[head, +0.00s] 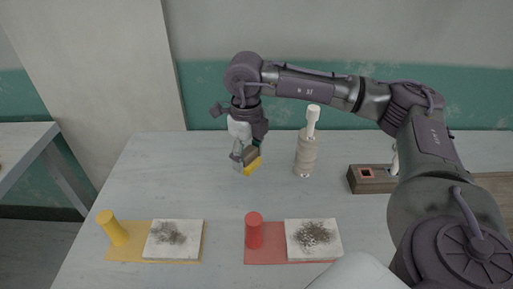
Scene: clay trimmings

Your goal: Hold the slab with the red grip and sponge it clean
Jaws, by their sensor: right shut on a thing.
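The slab with the red grip shows at the lower middle: a red board (272,257) with an upright red grip (254,231) at its left and a pale slab (313,238) with dark crumbs on it. My right gripper (243,160) is shut on a yellow sponge (253,166) and holds it behind and above the red grip, apart from both boards. My left gripper is not in view.
A yellow board (125,255) with a yellow grip (111,228) and a second dirty slab (173,239) lies to the left. A ribbed bottle (306,152) stands right of my gripper. A wooden block with square wells (372,180) lies further right. The table between is clear.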

